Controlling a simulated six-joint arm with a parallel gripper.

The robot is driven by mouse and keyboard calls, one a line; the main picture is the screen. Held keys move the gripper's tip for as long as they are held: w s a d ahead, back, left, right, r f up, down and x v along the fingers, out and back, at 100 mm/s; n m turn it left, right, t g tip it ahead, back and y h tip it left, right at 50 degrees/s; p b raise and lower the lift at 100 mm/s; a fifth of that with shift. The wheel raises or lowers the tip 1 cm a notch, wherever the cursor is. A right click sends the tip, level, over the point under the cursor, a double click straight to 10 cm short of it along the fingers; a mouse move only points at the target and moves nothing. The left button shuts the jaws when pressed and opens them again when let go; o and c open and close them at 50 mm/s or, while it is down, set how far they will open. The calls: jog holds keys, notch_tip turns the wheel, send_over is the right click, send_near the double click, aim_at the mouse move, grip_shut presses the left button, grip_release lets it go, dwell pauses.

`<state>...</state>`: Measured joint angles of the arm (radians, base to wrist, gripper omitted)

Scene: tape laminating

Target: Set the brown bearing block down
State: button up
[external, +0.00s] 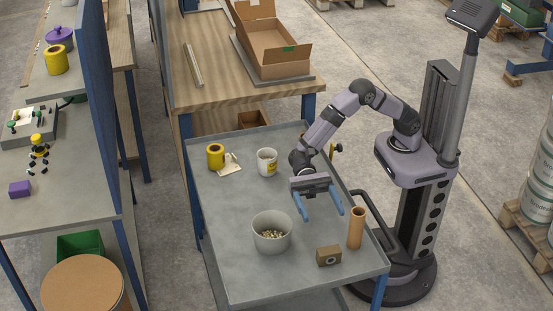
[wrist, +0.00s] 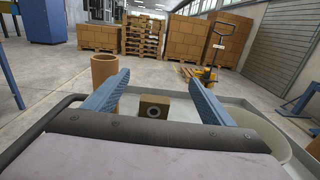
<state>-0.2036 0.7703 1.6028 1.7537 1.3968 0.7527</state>
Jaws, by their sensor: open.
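The brown bearing block (external: 328,256) sits on the grey cart top (external: 225,262) near its front edge, its round bore facing out. In the wrist view the block (wrist: 154,106) shows between and beyond the two fingers. My gripper (external: 320,217) is open, with its blue fingers spread wide and nothing between them. It hovers over the cart, back from the block and apart from it. In the wrist view my gripper (wrist: 157,92) also shows both fingers apart.
An orange-brown tube (external: 356,228) stands upright right of the block. A grey bowl of small parts (external: 271,233) is to the left. A white mug (external: 267,162), a yellow roll (external: 215,156) and a paper tag (external: 230,166) are farther back. The cart's front left is clear.

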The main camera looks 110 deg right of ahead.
aim_at(328, 249)
jog(key=shift+a+p, duration=0.15)
jog(key=shift+p, duration=0.25)
jog(key=a+f+h+p, duration=0.1)
jog(key=p, duration=0.2)
jog(key=f+h+p, duration=0.2)
jog(key=p, duration=0.2)
jog(key=a+f+h+p, duration=0.1)
jog(key=p, duration=0.2)
jog(key=shift+w+a+f+h, duration=0.2)
jog(key=shift+a+f+h, duration=0.1)
jog(key=shift+f, duration=0.1)
jog(key=shift+s+p+x, duration=0.15)
jog(key=shift+p+x, duration=0.4)
jog(key=shift+x, duration=1.3)
jog(key=shift+s+p+x, duration=0.1)
jog(key=shift+p+x, duration=0.4)
jog(key=shift+x, duration=1.35)
jog(key=shift+w, duration=0.1)
jog(key=c, duration=1.9)
jog(key=shift+o, duration=0.2)
jog(key=shift+r+b, duration=0.6)
jog(key=shift+r, duration=4.35)
